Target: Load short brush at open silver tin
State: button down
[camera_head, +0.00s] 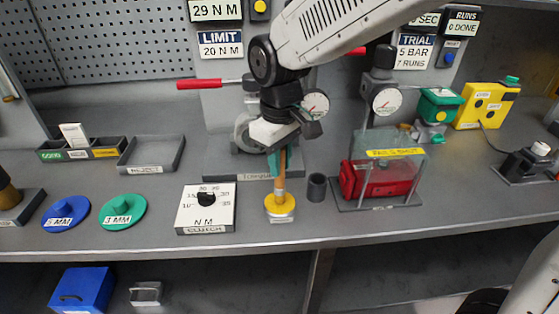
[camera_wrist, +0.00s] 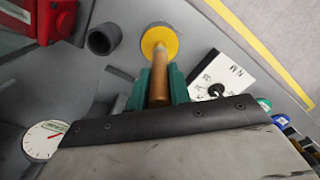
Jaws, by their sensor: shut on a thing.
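The short brush (camera_head: 281,184) has a wooden handle and hangs about upright, bristle end down. My gripper (camera_head: 278,160), with green fingers, is shut on its handle; the wrist view also shows the brush (camera_wrist: 160,76) between the fingers. Below it, near the front of the bench, stands a small round tin (camera_head: 281,208) with a yellow top face and a label on its front. In the wrist view the tin (camera_wrist: 150,42) shows as a yellow disc. The brush's lower end meets the yellow face; I cannot tell how deep it sits. The bristles are hidden.
A dark grey cup (camera_head: 317,187) stands just right of the tin. A clutch dial box (camera_head: 207,208) is to the left. A clear guard (camera_head: 396,150) over a red actuator (camera_head: 370,180) stands to the right. Green (camera_head: 122,211) and blue (camera_head: 67,213) discs lie farther left.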

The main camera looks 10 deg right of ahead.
jog(key=shift+r, duration=3.3)
